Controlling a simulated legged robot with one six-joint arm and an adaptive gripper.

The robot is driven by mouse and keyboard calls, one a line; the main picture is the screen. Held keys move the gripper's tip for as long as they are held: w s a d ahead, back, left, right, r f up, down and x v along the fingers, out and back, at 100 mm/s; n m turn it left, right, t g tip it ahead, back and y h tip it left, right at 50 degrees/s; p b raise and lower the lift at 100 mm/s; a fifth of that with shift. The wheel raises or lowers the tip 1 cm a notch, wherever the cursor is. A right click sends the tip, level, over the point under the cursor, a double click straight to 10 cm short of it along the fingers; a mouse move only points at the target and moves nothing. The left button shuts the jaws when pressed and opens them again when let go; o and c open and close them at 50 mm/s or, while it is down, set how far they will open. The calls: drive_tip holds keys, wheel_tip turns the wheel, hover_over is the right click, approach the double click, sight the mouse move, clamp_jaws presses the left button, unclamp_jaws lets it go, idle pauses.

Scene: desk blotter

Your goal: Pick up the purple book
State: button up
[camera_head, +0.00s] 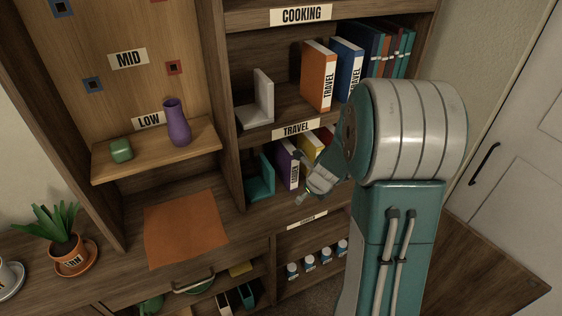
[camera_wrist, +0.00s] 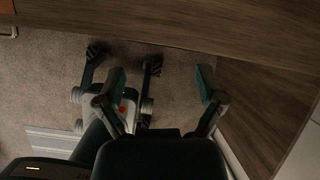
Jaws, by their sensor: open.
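The purple book (camera_head: 284,160) stands upright on the shelf labelled TRAVEL at its upper edge, between a teal bookend (camera_head: 261,182) and a yellow book (camera_head: 311,146). Its spine has a white label too small to read surely. My gripper (camera_head: 316,182) is just in front and to the right of the purple book in the head view, covering parts of the neighbouring books. In the wrist view my gripper (camera_wrist: 160,84) is open, with nothing between its fingers. The purple book does not show in the wrist view.
Orange (camera_head: 318,76) and blue (camera_head: 346,68) books stand on the shelf above, with a white bookend (camera_head: 258,102). Small bottles line the shelf below. A wooden panel (camera_wrist: 262,110) stands at right.

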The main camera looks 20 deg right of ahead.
sight(295, 175)
drive_tip(key=w+d+f+m, duration=0.1)
drive_tip(key=w, duration=0.3)
drive_tip(key=w+f, duration=0.1)
drive_tip(key=w, duration=0.3)
drive_tip(key=w+d+f+m, duration=0.1)
drive_tip(key=w, duration=0.3)
drive_tip(key=shift+w+d+f+m, duration=0.15)
drive_tip(key=shift+w+d+m, duration=0.05)
drive_tip(key=shift+d+m, duration=0.1)
drive_tip(key=shift+a+x, duration=0.25)
drive_tip(key=shift+x, duration=0.95)
drive_tip(key=shift+d, duration=0.15)
clamp_jaws()
